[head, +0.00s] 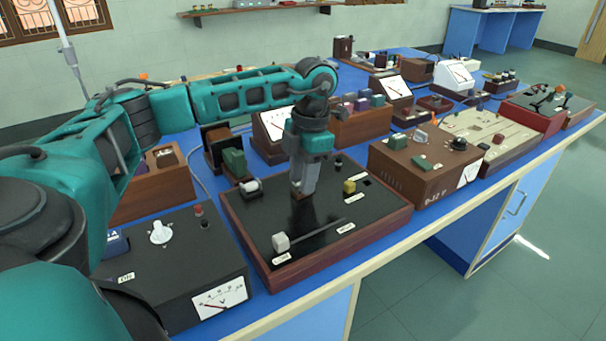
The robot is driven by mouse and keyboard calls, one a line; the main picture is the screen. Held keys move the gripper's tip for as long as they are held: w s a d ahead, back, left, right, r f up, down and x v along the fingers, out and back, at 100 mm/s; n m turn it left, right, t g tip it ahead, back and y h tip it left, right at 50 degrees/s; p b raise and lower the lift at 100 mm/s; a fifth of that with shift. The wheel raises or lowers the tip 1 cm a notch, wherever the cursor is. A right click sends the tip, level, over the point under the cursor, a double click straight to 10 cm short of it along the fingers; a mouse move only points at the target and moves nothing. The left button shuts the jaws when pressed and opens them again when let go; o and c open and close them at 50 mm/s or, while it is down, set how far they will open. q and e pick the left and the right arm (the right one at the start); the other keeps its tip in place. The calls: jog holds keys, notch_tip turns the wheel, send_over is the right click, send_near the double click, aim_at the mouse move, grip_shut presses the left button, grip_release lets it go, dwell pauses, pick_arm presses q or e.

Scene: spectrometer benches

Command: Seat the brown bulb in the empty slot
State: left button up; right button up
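My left gripper (303,188) points straight down over a black panel (318,262) with a wooden frame. Its fingers look close together, and I cannot tell whether anything is between them. I cannot make out a brown bulb; it may be hidden by the gripper. On the panel a white block (281,242) stands at the front left, a yellow block (349,187) at the right, and a small dark square (367,182), possibly a slot, beside the yellow block. A white cylindrical piece (250,186) is at the panel's left rear. My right gripper is out of view.
A black meter box (175,262) stands close left of the panel, and a brown power box (425,165) close right. Meters and wooden boxes crowd the bench behind. The blue bench top (290,307) shows a narrow clear strip along the front edge.

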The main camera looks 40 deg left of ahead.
pick_arm(q)
jog(key=shift+o, duration=1.3)
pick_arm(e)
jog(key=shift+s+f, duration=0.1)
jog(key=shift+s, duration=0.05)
pick_arm(q)
notch_tip(320, 180, up, 13)
jog(key=w+p, duration=0.1)
jog(key=p, duration=0.1)
jog(key=shift+w+d, duration=0.25)
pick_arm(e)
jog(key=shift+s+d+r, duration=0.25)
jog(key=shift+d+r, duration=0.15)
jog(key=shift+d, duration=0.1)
pick_arm(q)
jog(key=shift+f, duration=0.15)
